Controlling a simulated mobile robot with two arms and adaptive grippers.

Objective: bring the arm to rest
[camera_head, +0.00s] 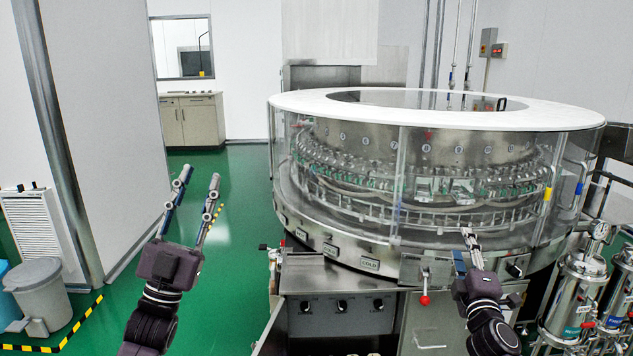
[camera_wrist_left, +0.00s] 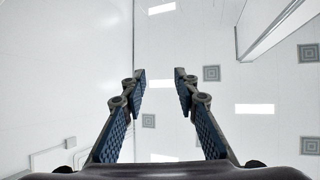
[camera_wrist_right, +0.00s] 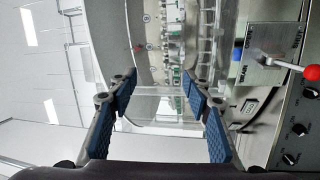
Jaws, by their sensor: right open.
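My left gripper (camera_head: 196,192) is raised over the green floor at the left of the head view, fingers pointing up and apart, with nothing between them. In the left wrist view its open fingers (camera_wrist_left: 160,80) frame only ceiling and white wall. My right gripper (camera_head: 463,245) is in front of the rotary washer (camera_head: 390,200), near its lower front rim. In the right wrist view its fingers (camera_wrist_right: 158,85) are apart and empty, with the washer's clear guard and inner ring beyond them. I cannot tell the exact gap to the washer.
A control panel with knobs (camera_head: 342,306) and a red-tipped lever (camera_head: 424,299) sit below the washer's front. Steel filter housings (camera_head: 580,290) with a gauge stand at the right. A grey bin (camera_head: 38,290) stands at the far left. Green floor between wall and washer is clear.

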